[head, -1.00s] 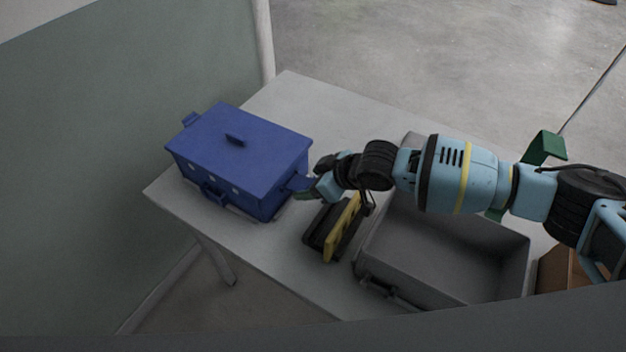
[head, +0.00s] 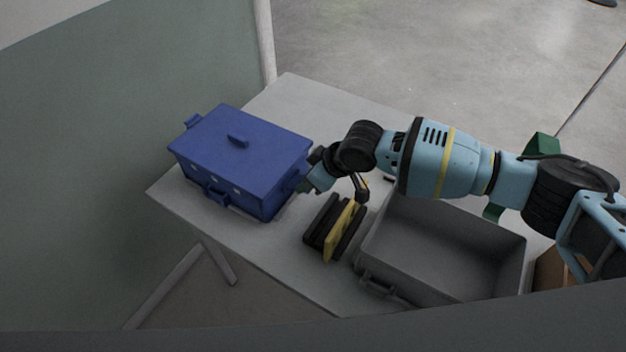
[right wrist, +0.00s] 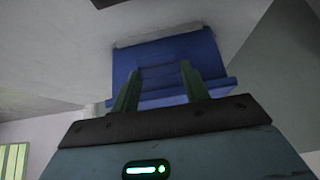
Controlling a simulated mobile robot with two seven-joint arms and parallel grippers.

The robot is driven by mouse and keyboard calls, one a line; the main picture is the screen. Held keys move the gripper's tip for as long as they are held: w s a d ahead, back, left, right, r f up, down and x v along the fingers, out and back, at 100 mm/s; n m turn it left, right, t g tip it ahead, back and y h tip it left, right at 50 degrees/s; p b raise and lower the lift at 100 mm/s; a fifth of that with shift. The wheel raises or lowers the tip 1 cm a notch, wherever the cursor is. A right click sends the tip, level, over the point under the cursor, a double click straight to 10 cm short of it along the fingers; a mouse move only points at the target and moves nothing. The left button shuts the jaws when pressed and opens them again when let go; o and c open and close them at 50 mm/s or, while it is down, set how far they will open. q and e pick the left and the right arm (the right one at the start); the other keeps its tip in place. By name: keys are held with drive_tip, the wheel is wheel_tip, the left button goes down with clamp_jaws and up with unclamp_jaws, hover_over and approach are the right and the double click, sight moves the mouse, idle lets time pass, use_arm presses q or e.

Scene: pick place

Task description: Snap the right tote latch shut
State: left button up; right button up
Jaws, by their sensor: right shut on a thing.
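The blue tote (head: 240,150), lid on top, stands at the left end of the table. My right gripper (head: 308,181) is at the tote's right side, where the right latch is mostly hidden in the head view. In the right wrist view, the two green fingers of the gripper (right wrist: 158,88) are on either side of the blue right latch (right wrist: 160,74) and shut on it, with the blue tote wall (right wrist: 195,48) behind. I cannot tell whether the latch is fully against the wall. My left gripper is not in view.
The grey table (head: 285,262) carries a black and yellow object (head: 334,228) and an open grey bin (head: 440,240) to the right of the tote. A brown box (head: 549,270) shows at the far right. A green-grey panel (head: 110,130) stands at the left.

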sight(299, 182)
drive_tip(key=shift+w+a+r+g+h, duration=0.25)
drive_tip(key=shift+a+g+h, duration=0.15)
drive_tip(key=shift+h, duration=0.25)
drive_tip(key=shift+w+a+r+g+h, duration=0.2)
drive_tip(key=shift+a+r+g+h, duration=0.1)
drive_tip(key=shift+g+h, duration=0.35)
drive_tip(key=shift+w+a+r+g+h, duration=0.25)
drive_tip(key=shift+a+g+h, duration=0.1)
drive_tip(key=shift+h, duration=0.35)
drive_tip(key=o, duration=1)
drive_tip(key=shift+r, duration=0.1)
wheel_tip(299, 182, up, 8)
drive_tip(key=d, duration=0.1)
drive_tip(key=shift+s+f, duration=0.2)
drive_tip(key=shift+s, duration=0.15)
